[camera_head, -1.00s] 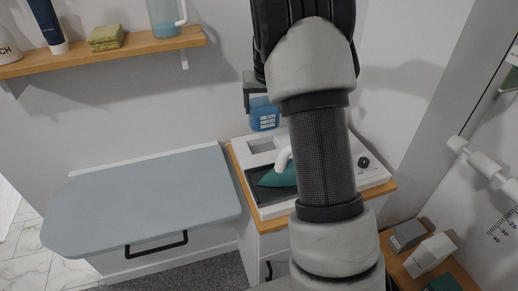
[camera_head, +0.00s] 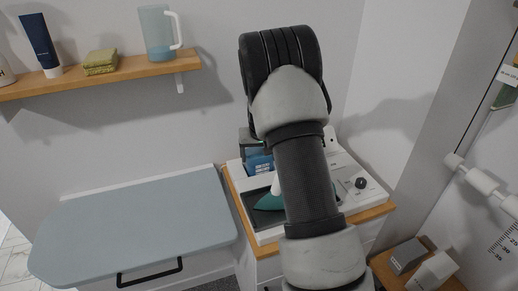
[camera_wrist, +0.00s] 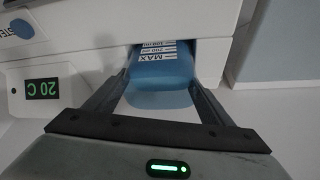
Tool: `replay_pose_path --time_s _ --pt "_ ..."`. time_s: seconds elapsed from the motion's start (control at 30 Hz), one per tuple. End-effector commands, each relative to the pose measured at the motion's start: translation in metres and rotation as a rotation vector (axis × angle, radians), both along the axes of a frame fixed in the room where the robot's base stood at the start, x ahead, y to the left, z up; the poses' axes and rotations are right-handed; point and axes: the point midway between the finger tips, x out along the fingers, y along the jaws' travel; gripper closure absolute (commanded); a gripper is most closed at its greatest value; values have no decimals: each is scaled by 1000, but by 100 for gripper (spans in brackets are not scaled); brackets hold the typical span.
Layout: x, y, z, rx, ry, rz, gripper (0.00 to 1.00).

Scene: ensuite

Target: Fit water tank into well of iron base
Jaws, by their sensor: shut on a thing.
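The blue water tank (camera_head: 259,163) with white label marks stands at the back left part of the white iron base (camera_head: 350,197). In the wrist view the tank (camera_wrist: 165,68), marked MAX, sits between the two fingers of my gripper (camera_wrist: 162,78). My gripper is shut on it. The tank's far end is at a gap in the edge of the white base (camera_wrist: 90,22), which lies on both sides of it. I cannot tell how deep the tank sits in the well. My arm hides part of the base in the head view.
A teal iron (camera_head: 268,202) rests on the base, partly behind my arm. A grey-blue ironing board (camera_head: 140,228) is at left. A shelf (camera_head: 110,76) above holds a jug (camera_head: 158,38), a folded cloth (camera_head: 101,62) and a tube (camera_head: 40,45). Small boxes (camera_head: 430,270) stand at lower right.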

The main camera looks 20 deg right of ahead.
Motion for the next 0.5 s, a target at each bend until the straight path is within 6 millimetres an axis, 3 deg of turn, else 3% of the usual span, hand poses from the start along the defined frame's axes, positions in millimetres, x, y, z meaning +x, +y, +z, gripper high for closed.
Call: replay_pose_path --time_s 0.37,0.4,0.5 --pt "1 0 -5 -1 -4 0 65" --pt "0 0 -6 0 -1 0 23" --pt "0 0 -5 0 -1 0 6"
